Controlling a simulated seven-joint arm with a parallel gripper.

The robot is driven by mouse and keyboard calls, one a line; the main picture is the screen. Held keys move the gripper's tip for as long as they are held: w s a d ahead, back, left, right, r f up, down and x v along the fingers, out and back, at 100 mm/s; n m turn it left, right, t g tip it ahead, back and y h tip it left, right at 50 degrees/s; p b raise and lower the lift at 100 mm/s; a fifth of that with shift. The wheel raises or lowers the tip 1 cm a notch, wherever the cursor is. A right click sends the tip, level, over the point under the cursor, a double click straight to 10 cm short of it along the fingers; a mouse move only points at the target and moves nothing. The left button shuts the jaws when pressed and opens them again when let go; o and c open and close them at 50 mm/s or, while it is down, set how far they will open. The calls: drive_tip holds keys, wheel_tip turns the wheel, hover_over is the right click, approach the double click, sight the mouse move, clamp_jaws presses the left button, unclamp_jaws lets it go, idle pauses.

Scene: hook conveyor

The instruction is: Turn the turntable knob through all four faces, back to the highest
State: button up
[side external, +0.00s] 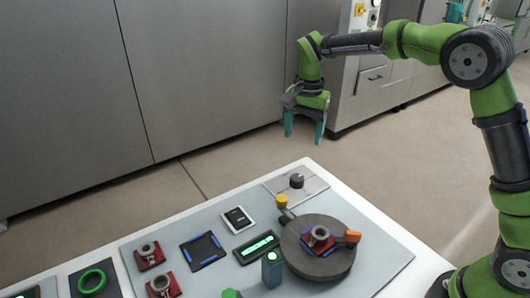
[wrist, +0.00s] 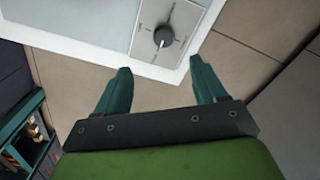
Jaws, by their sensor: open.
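A dark knob (side external: 296,181) stands on a light grey plate (side external: 313,186) at the back corner of the table. In the wrist view the knob (wrist: 163,36) is a black dial with a pale pointer line, and marks surround it on its plate (wrist: 185,20). The dark round turntable (side external: 318,263) lies nearer the camera, with a red block with a grey ring (side external: 319,237) on top. My gripper (side external: 304,138) is open and empty, pointing down, well above the table's back edge. In the wrist view my gripper's teal fingers (wrist: 159,82) are spread apart, with the knob beyond them.
An orange piece (side external: 353,237) and a yellow-topped post (side external: 282,201) stand by the turntable's rim. A blue-grey post (side external: 272,270), a green display (side external: 257,247) and red blocks with rings (side external: 149,256) occupy the table. Air around my gripper is clear.

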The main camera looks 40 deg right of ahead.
sight(296, 178)
drive_tip(key=f+m, duration=0.1)
drive_tip(key=f, duration=0.4)
drive_tip(key=w+f+m, duration=0.1)
drive_tip(key=f, duration=0.4)
drive_tip(key=f+m, duration=0.1)
drive_tip(key=f, duration=0.4)
drive_tip(key=shift+w, duration=0.15)
drive_tip(key=c, duration=1.1)
drive_tip(key=shift+o, duration=0.2)
